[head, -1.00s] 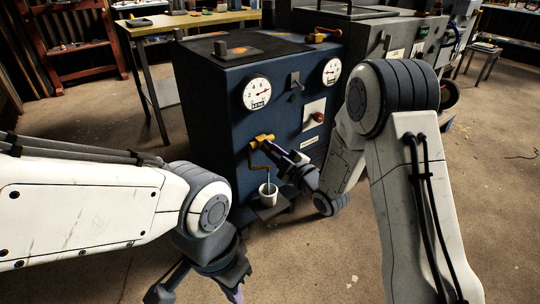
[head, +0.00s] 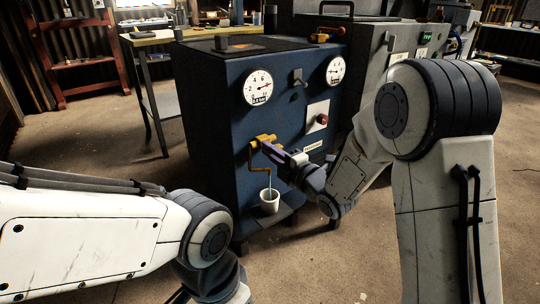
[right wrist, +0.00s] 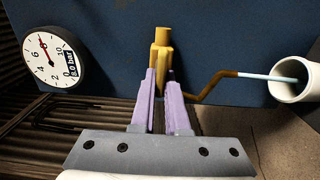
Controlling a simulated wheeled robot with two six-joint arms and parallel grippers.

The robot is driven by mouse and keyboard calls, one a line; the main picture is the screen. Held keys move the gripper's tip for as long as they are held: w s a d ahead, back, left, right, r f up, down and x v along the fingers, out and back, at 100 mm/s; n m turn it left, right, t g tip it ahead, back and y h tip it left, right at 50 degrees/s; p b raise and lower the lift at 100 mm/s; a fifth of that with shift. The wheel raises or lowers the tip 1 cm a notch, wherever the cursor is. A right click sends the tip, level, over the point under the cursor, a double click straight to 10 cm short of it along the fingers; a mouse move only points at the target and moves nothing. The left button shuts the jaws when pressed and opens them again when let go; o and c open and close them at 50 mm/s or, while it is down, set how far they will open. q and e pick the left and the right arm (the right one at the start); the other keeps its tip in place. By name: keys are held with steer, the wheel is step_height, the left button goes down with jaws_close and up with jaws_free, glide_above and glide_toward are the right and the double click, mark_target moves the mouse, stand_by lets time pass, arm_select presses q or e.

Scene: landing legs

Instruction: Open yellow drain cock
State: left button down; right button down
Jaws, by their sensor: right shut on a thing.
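The yellow drain cock (head: 264,139) is on the front of the blue cabinet, with a bent brass-coloured pipe (head: 252,160) leading down from it. My right gripper (head: 270,149) is at the cock; in the right wrist view its purple fingers (right wrist: 160,88) are shut on the yellow handle (right wrist: 162,57). A thin pale blue stream (right wrist: 268,77) runs from the pipe's end into a white cup (head: 269,201), which also shows in the right wrist view (right wrist: 298,80). My left gripper is almost wholly cut off below the head view's bottom edge.
The blue cabinet (head: 210,120) carries two round gauges (head: 258,88) (head: 336,70), a grey switch and a red knob (head: 322,119). The cup stands on a small dark shelf (head: 283,218). A grey machine (head: 375,60) stands to the right. The floor in front is clear.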

steer(key=shift+f, duration=0.1)
stand_by(0.3)
steer(key=c, duration=0.9)
jaws_free()
steer(key=shift+b+v, duration=1.6)
steer(key=shift+v, duration=3.65)
